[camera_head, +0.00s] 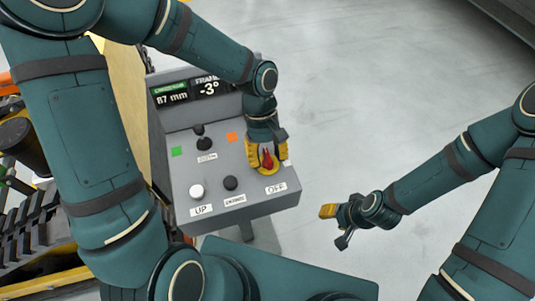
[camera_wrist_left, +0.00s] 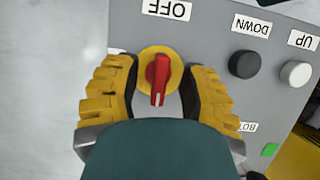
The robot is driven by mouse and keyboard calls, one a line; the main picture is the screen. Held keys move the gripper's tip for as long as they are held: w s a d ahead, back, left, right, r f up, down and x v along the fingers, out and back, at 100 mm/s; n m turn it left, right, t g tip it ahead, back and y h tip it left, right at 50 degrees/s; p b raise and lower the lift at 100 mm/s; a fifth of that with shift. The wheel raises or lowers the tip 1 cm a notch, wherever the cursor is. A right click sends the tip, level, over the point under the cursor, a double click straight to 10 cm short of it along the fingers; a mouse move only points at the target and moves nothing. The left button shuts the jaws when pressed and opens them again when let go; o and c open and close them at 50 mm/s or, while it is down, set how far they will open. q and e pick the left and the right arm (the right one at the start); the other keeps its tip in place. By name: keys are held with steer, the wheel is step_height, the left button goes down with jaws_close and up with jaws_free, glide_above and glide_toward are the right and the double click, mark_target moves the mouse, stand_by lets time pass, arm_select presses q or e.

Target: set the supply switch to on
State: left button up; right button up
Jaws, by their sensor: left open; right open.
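The supply switch, a red rotary handle (camera_head: 267,160) on a yellow disc, sits on the right of the grey control panel (camera_head: 182,168). It also shows in the left wrist view (camera_wrist_left: 159,80), its white-marked end pointing away from the OFF label (camera_wrist_left: 167,9). My left gripper (camera_head: 267,153) is over the switch and open. In the left wrist view its yellow fingers (camera_wrist_left: 159,90) stand on either side of the handle, with gaps between. My right gripper (camera_head: 336,228) is open and empty, right of the panel and apart from it.
The panel carries a white button (camera_head: 196,191) at UP, a black button (camera_head: 230,183), a small black joystick (camera_head: 203,143), and green and orange squares. A display (camera_head: 192,90) behind reads 87 mm and -3°. Clear grey floor (camera_head: 380,100) lies to the right.

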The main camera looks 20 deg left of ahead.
arm_select(q)
jaws_close()
